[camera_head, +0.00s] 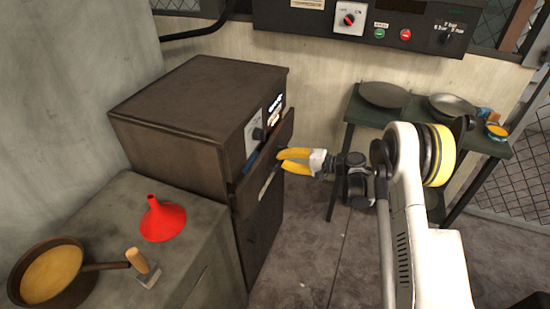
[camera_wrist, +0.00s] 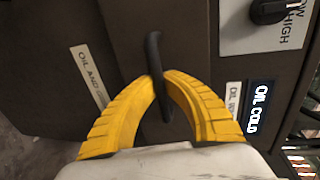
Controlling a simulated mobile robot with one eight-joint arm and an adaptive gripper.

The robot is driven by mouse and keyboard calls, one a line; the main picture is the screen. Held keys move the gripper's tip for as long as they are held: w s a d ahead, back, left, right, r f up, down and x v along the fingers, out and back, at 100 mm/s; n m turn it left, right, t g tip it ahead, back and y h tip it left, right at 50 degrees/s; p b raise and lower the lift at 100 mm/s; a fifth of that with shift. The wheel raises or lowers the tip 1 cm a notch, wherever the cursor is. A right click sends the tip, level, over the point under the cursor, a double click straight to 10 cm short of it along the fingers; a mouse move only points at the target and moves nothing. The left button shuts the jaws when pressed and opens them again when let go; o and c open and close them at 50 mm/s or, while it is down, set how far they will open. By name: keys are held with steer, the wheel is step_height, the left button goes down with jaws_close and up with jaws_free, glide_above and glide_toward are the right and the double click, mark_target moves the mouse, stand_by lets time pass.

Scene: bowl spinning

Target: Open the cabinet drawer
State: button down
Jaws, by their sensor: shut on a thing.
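The dark brown cabinet (camera_head: 165,110) stands left of centre in the head view. Its drawer front (camera_head: 284,134) sits out from the cabinet face, with a narrow gap and something blue behind it. My gripper (camera_head: 280,161), with yellow fingers, is at the drawer front from the right. In the wrist view the fingers (camera_wrist: 160,85) are closed around the black bar handle (camera_wrist: 154,50), one on each side. The handle is largely hidden in the head view.
A grey counter (camera_head: 105,205) holds a red funnel (camera_head: 163,220), a pan (camera_head: 50,272) and a scraper-like tool (camera_head: 142,266). A green table (camera_head: 365,112) with pans stands behind my arm at right. Floor is clear before the cabinet.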

steer(key=f+v, duration=0.3)
steer(key=v, duration=1.1)
steer(key=shift+d, duration=0.65)
steer(key=c, duration=1.7)
jaws_free()
steer(key=shift+s, duration=0.2)
steer(key=shift+o, duration=1.2)
steer(key=shift+a, duration=0.15)
steer(key=v, duration=1.2)
steer(key=shift+c, duration=0.5)
